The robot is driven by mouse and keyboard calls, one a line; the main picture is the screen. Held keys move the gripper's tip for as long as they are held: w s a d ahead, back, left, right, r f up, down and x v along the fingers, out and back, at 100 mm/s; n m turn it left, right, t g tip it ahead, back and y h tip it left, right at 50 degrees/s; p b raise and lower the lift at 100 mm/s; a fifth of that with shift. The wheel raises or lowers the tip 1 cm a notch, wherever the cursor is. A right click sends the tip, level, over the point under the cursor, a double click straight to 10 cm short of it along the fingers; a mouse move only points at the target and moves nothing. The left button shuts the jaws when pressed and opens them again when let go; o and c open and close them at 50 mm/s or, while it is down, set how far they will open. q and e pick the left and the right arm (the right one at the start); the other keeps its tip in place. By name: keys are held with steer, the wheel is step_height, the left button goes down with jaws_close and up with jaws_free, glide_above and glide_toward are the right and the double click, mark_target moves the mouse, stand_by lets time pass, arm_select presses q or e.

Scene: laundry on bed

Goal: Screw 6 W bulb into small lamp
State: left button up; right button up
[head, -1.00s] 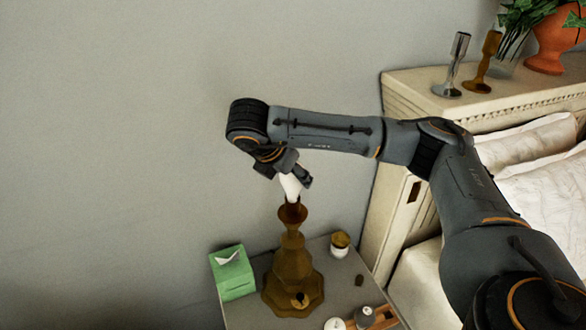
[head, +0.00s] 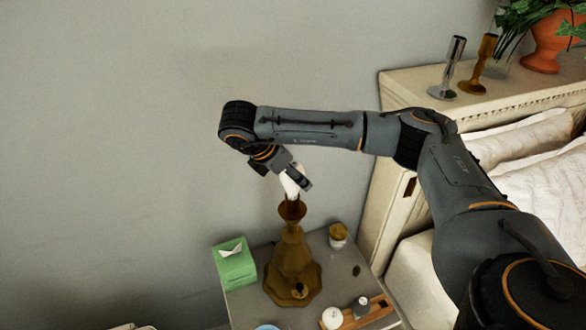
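A small brass-coloured lamp (head: 292,262) with a stepped base and a cup-shaped top stands on the nightstand (head: 335,268). A white bulb (head: 293,184) sits upright at the lamp's top, its lower end at the socket cup. My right gripper (head: 291,179) comes down from above and is shut around the bulb's upper part. The fingers hide part of the bulb, and I cannot tell how deep its base sits in the socket. My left gripper is not in view.
A green tissue box (head: 235,265) stands left of the lamp. A small jar (head: 338,236) stands to its right. A wooden tray (head: 372,312) with small items and a white round object (head: 332,318) lie in front. The bed headboard (head: 385,180) borders the right.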

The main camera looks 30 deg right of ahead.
steer(key=shift+o, duration=0.4)
steer(key=v, duration=1.2)
steer(key=shift+f, duration=0.1)
